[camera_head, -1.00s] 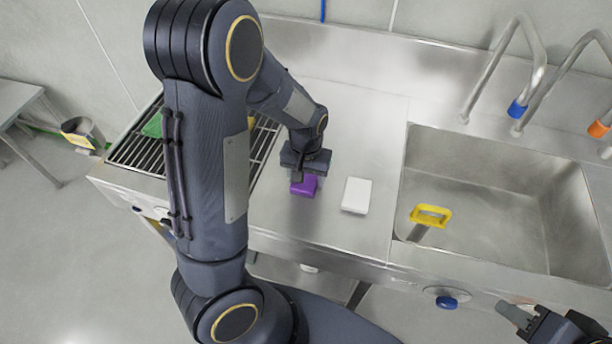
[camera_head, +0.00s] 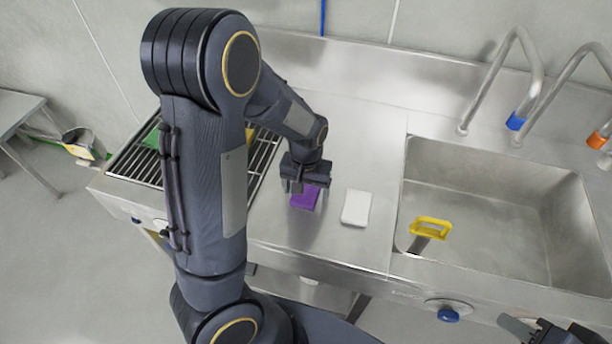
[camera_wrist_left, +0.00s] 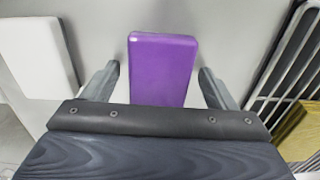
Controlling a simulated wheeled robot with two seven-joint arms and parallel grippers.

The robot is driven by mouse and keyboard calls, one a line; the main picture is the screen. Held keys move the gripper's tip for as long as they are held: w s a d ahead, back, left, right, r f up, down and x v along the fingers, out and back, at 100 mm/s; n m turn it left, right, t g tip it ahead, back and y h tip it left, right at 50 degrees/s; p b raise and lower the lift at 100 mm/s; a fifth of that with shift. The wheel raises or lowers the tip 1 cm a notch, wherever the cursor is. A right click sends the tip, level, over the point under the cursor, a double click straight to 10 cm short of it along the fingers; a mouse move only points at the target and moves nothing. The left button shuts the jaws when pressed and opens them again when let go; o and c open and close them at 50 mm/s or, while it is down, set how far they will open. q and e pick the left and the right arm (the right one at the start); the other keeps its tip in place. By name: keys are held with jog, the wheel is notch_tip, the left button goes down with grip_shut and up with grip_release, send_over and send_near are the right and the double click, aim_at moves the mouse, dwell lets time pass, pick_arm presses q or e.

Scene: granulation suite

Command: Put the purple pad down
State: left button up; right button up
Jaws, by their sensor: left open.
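The purple pad (camera_head: 305,197) lies on the steel counter, left of a white pad (camera_head: 356,207). My left gripper (camera_head: 305,190) is over the purple pad, with its fingers pointing down. In the left wrist view the purple pad (camera_wrist_left: 162,70) sits between the two spread fingers (camera_wrist_left: 158,88), with a gap on each side, so the gripper is open and not holding it. The near end of the pad is hidden behind the gripper body. My right gripper (camera_head: 535,332) is only partly visible at the bottom right corner, and its jaw state is unclear.
A slatted rack (camera_head: 262,160) with green and yellow pads is on the left, partly hidden by my arm. The sink (camera_head: 490,215) on the right holds a yellow-handled item (camera_head: 431,228). Taps (camera_head: 530,80) stand behind it. Counter behind the pads is clear.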

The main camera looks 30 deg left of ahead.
aim_at(306, 191)
pick_arm(q)
notch_tip(306, 191, up, 11)
jog(key=s+d+r+t+h, duration=0.2)
jog(key=s, duration=0.6)
jog(key=s+d+r+m+t+h, duration=0.1)
jog(key=s+d+r+t, duration=0.1)
jog(key=s, duration=0.6)
jog(key=shift+s+r+t+h, duration=0.4)
jog(key=shift+r+t, duration=0.3)
jog(key=shift+t, duration=0.1)
jog(key=shift+o, duration=0.4)
